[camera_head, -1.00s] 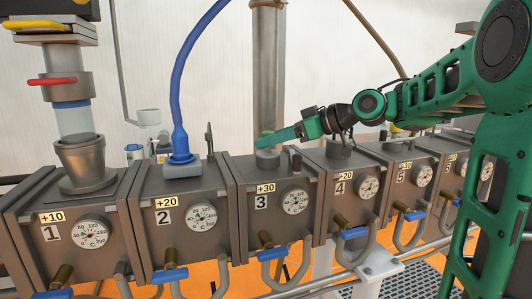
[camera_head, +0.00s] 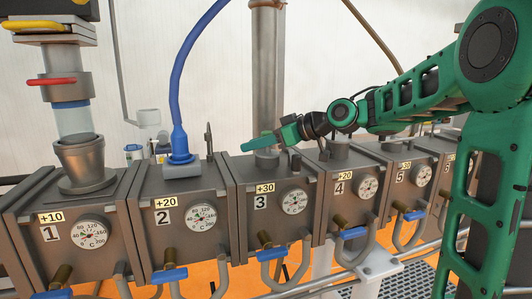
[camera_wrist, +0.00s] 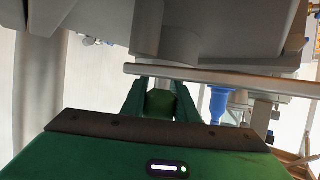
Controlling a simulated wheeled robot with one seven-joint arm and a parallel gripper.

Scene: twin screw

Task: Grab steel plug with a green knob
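The steel plug (camera_head: 267,161) stands on top of block 3 in the head view, largely covered by my gripper. Its green knob (camera_wrist: 160,104) shows in the wrist view between my two green fingers. My gripper (camera_head: 256,144) reaches in from the right, low over the plug. In the wrist view my gripper (camera_wrist: 160,95) has its fingers apart, one on each side of the knob. The knob nearly fills the gap; I cannot make out firm contact.
Blocks with dials stand in a row. A blue hose fitting (camera_head: 180,146) rises from block 2, and a metal funnel (camera_head: 82,163) stands on block 1. A grey vertical column (camera_head: 268,70) is behind block 3. A small dark post (camera_head: 295,160) stands right of the plug.

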